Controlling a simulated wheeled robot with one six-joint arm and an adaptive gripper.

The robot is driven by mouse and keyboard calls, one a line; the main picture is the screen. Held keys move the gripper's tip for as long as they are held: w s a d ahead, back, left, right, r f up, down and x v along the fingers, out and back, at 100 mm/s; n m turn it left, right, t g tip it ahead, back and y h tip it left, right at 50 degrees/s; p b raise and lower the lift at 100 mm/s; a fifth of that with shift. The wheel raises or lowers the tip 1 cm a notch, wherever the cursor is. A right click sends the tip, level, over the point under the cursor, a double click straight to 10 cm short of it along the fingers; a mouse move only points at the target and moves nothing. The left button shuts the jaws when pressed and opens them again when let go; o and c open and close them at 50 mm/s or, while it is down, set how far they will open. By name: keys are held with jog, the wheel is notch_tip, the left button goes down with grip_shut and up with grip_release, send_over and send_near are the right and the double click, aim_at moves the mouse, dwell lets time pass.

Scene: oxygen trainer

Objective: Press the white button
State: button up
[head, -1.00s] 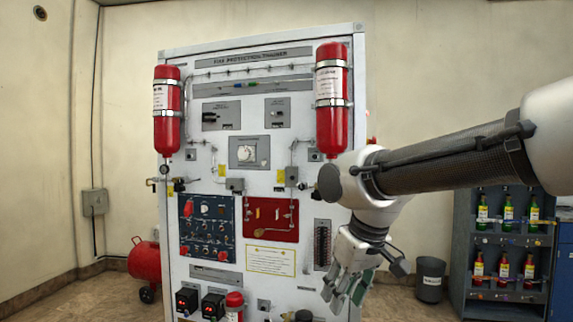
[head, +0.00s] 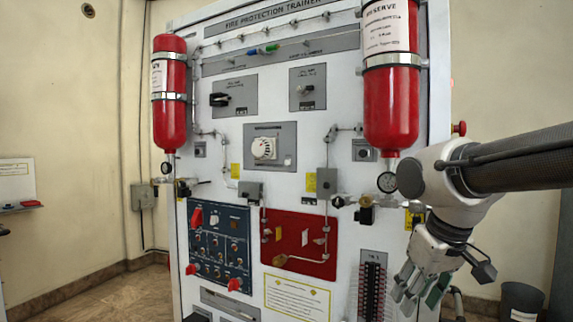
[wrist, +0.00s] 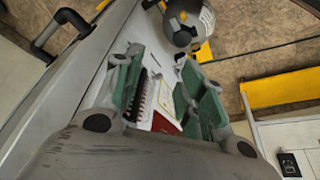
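The fire protection trainer panel (head: 340,95) stands upright ahead of me. A small pale round button (head: 213,220) shows on its blue switch panel (head: 240,262), beside a red switch cover; it is too small to tell whether it is the white button. A larger white dial (head: 264,148) sits on a grey plate above. My gripper (head: 420,288) hangs in front of the panel's lower right edge, away from these controls. In the wrist view its green-padded fingers (wrist: 160,68) are spread apart with nothing held between them. No white button is clear in the wrist view.
Two red cylinders, left (head: 170,120) and right (head: 391,105), stick out from the panel's upper sides. Gauges and valves (head: 366,213) protrude below the right one. A red plate (head: 285,222) adjoins the blue panel. A dark bin (head: 520,300) stands at right.

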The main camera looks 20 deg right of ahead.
jog(key=shift+c, duration=0.2)
grip_shut()
dwell(1.2)
